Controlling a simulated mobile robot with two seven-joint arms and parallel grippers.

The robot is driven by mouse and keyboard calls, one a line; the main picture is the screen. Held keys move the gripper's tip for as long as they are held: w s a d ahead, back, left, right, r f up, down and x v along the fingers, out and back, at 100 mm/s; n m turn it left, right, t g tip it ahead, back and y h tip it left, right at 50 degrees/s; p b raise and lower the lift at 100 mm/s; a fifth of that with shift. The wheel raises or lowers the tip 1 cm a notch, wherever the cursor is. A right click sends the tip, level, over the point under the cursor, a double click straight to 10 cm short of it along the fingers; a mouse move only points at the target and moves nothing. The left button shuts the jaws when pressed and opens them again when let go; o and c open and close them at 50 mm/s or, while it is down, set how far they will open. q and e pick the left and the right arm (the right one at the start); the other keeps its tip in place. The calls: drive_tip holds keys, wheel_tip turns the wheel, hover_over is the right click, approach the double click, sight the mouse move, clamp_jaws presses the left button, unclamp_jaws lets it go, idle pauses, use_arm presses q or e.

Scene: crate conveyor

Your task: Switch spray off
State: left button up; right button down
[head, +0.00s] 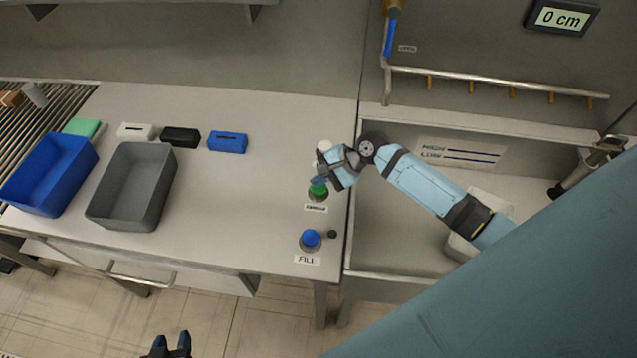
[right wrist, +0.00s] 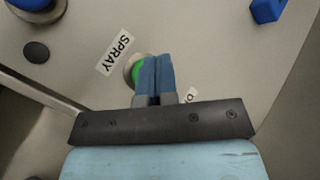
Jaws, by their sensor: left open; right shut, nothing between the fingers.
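The green spray button (head: 318,191) sits on the counter near its right edge. In the right wrist view the green button (right wrist: 137,72) shows beside its SPRAY label (right wrist: 116,53), partly covered by my fingers. My right gripper (head: 318,181) is shut and empty, with its fingertips (right wrist: 158,58) over the button; I cannot tell whether they touch it. The spray pipe (head: 495,83) with several brass nozzles runs along the wall above the basin, and no water shows from it. My left gripper (head: 172,345) is open and empty at the bottom edge, away from the counter.
A blue FILL button (head: 311,238) with a dark round spot (head: 332,234) beside it stands nearer the front. A blue crate (head: 88,171) and a grey crate (head: 100,212) stand left. A blue box (head: 228,141) lies behind. The display (head: 562,16) reads 0 cm.

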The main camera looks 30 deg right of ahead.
sight(320, 188)
wheel_tip(320, 188, up, 4)
drive_tip(key=p, duration=0.3)
drive_tip(key=shift+f, duration=0.25)
drive_tip(key=shift+r, duration=0.7)
use_arm(q)
wheel_tip(320, 188, up, 4)
drive_tip(key=shift+f, duration=0.1)
drive_tip(key=shift+f, duration=0.1)
